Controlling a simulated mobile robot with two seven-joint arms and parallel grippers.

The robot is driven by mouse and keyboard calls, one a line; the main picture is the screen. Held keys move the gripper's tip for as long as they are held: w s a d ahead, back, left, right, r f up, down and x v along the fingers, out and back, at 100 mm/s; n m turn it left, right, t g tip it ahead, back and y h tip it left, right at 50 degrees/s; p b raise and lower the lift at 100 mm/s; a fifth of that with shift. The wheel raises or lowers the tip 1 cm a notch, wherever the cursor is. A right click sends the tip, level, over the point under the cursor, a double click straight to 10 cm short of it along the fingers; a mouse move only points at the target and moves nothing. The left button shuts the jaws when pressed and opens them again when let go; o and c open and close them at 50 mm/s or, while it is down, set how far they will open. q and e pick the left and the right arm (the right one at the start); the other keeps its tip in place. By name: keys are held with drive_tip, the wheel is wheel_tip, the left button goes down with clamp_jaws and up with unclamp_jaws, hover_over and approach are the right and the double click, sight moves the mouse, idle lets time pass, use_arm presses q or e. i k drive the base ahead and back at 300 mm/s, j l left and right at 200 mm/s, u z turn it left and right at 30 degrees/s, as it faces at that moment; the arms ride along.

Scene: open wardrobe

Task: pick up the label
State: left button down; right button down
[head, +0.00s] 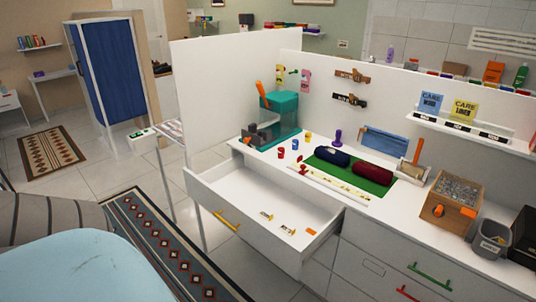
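Two small pale label-like pieces with dark and yellow marks lie flat in the open white drawer (325,240). One label-like piece (266,215) is near the middle of the drawer floor, and the other label-like piece (287,230) is nearer its front right. A small orange piece (311,233) lies beside them. I cannot read any print on them or tell which one is the label. Neither of my grippers shows in the head view.
The white counter (265,155) behind the drawer holds a teal-lidded container (280,115), dark blue and dark red rolls (372,176) on a green mat, a wooden box (452,200) and a grey bin (492,238). Care cards (464,110) stand on a shelf.

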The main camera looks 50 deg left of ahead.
sight(283, 227)
drive_tip(key=u, duration=1.4)
drive_tip(key=i+j, duration=0.2)
drive_tip(key=i, duration=0.25)
drive_tip(key=i+j+z, duration=0.15)
drive_tip(key=i, duration=0.3)
drive_tip(key=i+j+z, duration=0.15)
drive_tip(key=j, duration=0.35)
drive_tip(key=i+j+z, duration=0.15)
drive_tip(key=j, duration=0.3)
drive_tip(key=j+z, duration=0.1)
drive_tip(key=j, duration=0.4)
drive_tip(key=i+j+z, duration=0.15)
drive_tip(key=j, duration=0.4)
